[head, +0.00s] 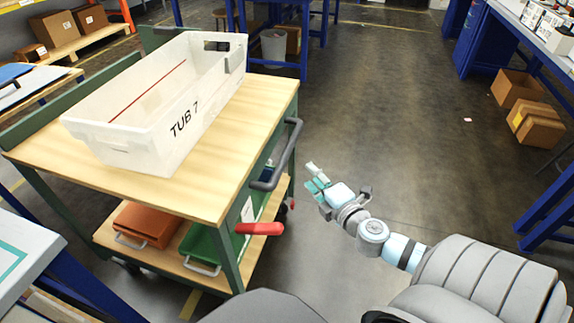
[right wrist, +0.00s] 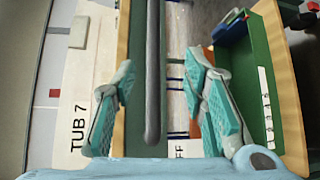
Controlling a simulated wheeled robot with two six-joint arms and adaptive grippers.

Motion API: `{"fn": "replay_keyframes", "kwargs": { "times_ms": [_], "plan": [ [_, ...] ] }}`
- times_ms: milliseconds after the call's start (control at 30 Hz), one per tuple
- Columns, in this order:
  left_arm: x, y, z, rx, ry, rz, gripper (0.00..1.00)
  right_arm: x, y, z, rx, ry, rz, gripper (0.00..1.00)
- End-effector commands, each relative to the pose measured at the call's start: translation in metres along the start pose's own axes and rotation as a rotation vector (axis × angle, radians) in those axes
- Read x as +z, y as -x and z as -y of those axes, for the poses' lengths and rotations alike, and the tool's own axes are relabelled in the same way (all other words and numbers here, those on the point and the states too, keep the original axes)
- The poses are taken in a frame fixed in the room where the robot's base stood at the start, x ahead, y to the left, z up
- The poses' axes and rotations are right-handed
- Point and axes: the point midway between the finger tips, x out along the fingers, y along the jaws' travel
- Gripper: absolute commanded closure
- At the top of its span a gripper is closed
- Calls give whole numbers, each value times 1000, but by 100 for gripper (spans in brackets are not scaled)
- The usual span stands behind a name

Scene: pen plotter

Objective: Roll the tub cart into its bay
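The tub cart has a wooden top (head: 215,195) and a green frame, and carries a white tub (head: 150,140) marked TUB 7. A dark grey handle (head: 283,155) is on its right end, with a red lever (head: 260,229) below. My right gripper (head: 317,179) is open and empty just right of the handle, with a small gap. In the right wrist view the handle bar (right wrist: 153,70) lines up between the open fingers (right wrist: 158,108); no contact shows. The tub lettering shows left of them. My left gripper is out of view. I cannot make out the bay.
The lower shelf holds an orange bin (head: 147,222) and a green bin (head: 200,248). Blue-framed benches stand at the back and right, with cardboard boxes (head: 535,125) under the right one. A white table corner (head: 25,250) is close on the left. The middle floor (head: 390,130) is clear.

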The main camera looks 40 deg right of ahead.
Motion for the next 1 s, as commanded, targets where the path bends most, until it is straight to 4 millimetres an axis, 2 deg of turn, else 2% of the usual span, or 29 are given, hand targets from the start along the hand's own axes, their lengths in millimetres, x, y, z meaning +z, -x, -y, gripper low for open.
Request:
{"fn": "replay_keyframes", "kwargs": {
  "times_ms": [167, 400, 500, 700, 1000],
  "plan": [
    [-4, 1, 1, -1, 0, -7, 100, -2, -28, -12, 19, 5, -5, 60],
    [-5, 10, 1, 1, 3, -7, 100, -4, -97, -14, 14, -2, -6, 60],
    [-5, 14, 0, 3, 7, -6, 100, -4, -119, -14, 15, -1, -7, 60],
    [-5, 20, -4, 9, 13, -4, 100, -4, -140, -12, 12, 4, -8, 60],
    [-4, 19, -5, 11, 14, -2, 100, -5, -143, -11, 13, 4, -9, 62]
  ]
}}
